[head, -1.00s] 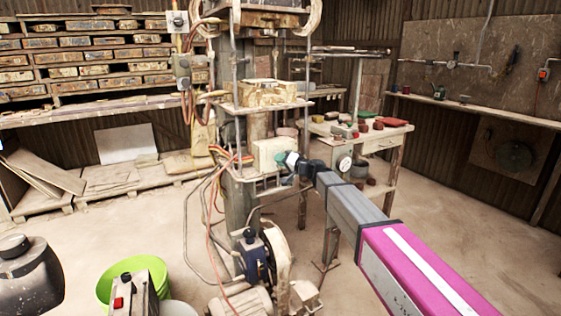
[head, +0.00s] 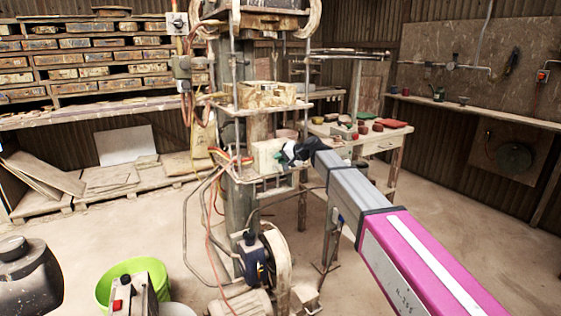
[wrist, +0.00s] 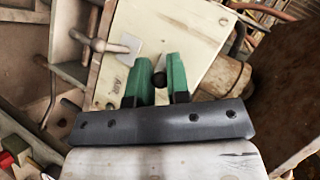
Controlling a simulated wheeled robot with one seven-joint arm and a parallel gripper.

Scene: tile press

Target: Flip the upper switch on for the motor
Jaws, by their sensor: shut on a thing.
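My gripper (wrist: 158,82) has green fingers, one on each side of a round black knob (wrist: 159,79), and is shut on it. The knob stands out from a pale panel (wrist: 190,45) with a label that seems to read "AIR". In the head view my gripper (head: 284,158) is at the right part of this pale panel (head: 264,153) on the press; the knob is hidden there. A grey switch box (head: 177,22) is high on the press's left post, with a second box (head: 184,66) below it. Their switch positions are too small to tell.
A metal T-shaped handle (wrist: 98,44) is left of the panel in the wrist view. Hoses and a motor with a wheel (head: 255,262) are low on the press. A green bucket (head: 133,280) stands at front left. A workbench (head: 375,143) is behind my arm.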

